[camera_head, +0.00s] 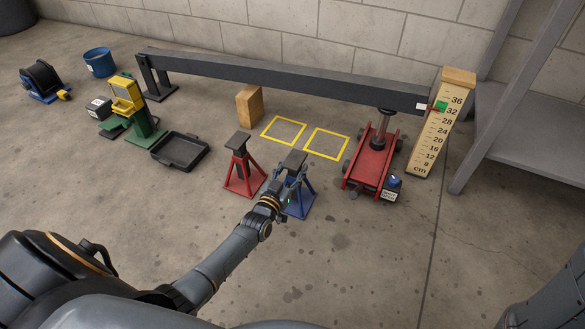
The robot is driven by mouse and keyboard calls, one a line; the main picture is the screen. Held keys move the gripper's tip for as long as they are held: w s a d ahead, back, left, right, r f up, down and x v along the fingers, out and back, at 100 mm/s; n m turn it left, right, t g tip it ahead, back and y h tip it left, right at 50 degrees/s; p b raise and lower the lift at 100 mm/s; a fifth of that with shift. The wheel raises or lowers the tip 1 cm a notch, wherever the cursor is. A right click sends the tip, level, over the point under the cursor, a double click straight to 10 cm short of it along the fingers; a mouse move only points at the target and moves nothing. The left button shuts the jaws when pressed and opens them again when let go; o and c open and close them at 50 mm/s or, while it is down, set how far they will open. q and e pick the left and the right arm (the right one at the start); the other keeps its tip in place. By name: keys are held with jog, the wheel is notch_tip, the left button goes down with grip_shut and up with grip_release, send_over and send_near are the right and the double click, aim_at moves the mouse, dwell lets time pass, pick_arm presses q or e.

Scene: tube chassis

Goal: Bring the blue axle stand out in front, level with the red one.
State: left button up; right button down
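The blue axle stand (301,206) stands upright on the floor in the head view, its dark saddle (294,161) on top. The red axle stand (242,177) stands upright just to its left, with a small gap between them. The two stand roughly in a row parallel to the beam, both in front of the yellow floor squares. My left gripper (287,190) is at the near left side of the blue stand and overlaps it in the picture. Its fingers are small and partly lost against the stand, so their opening and grip cannot be made out. My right gripper is out of view.
A long dark beam (280,76) spans behind, over a red floor jack (370,165). Two yellow squares (284,130) (327,143) are empty. A wooden block (249,106), black tray (180,151) and measuring board (438,125) stand around. The near floor is clear.

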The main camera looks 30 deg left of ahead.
pick_arm(q)
jog(key=shift+o, duration=0.5)
jog(key=s, duration=0.7)
jog(key=shift+s+d, duration=0.15)
jog(key=shift+s, duration=0.1)
jog(key=shift+r, duration=0.1)
